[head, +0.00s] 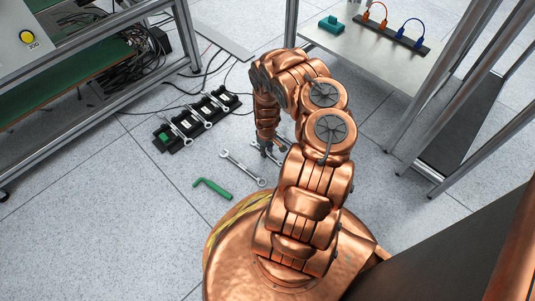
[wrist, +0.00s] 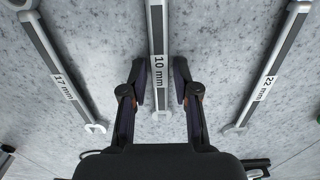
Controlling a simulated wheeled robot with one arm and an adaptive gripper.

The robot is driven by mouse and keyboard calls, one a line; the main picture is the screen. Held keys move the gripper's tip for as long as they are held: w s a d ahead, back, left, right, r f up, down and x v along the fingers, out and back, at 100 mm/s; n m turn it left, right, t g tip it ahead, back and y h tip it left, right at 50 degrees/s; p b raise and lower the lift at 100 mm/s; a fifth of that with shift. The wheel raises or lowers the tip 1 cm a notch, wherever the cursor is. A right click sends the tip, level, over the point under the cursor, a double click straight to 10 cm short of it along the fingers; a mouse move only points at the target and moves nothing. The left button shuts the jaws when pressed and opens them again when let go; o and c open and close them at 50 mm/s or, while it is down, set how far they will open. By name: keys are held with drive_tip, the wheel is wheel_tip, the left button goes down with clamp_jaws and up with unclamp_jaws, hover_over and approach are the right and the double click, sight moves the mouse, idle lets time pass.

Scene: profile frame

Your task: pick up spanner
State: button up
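Three silver spanners with dark label strips lie on the speckled floor in the wrist view: the 17 mm spanner (wrist: 52,58) at left, the 10 mm spanner (wrist: 158,40) in the middle and the 22 mm spanner (wrist: 275,62) at right. My gripper (wrist: 160,88) is open, with one finger on each side of the 10 mm spanner and a gap on both sides. In the head view my gripper (head: 270,150) points down near the floor. One spanner (head: 243,168) lies left of it there; my arm hides part of the area around the gripper.
A black holder (head: 196,122) with several spanners lies on the floor at left. A green hex key (head: 212,189) lies closer to my base. A metal frame with cables (head: 110,70) stands at upper left, and a table (head: 365,55) at upper right. Floor at lower left is clear.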

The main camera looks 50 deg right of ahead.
clamp_jaws()
drive_tip(key=shift+r+p, duration=0.5)
wheel_tip(320, 180, up, 3)
drive_tip(key=p, duration=0.3)
drive_tip(key=shift+r, duration=0.15)
drive_tip(key=a+p, duration=0.2)
drive_tip(key=a, duration=0.3)
drive_tip(key=a+p, duration=0.3)
drive_tip(key=a, duration=0.2)
drive_tip(key=a+p, duration=0.3)
drive_tip(key=a, duration=0.3)
drive_tip(key=shift+r, duration=0.35)
drive_tip(key=shift+r+p, duration=1.55)
drive_tip(key=shift+p, duration=0.2)
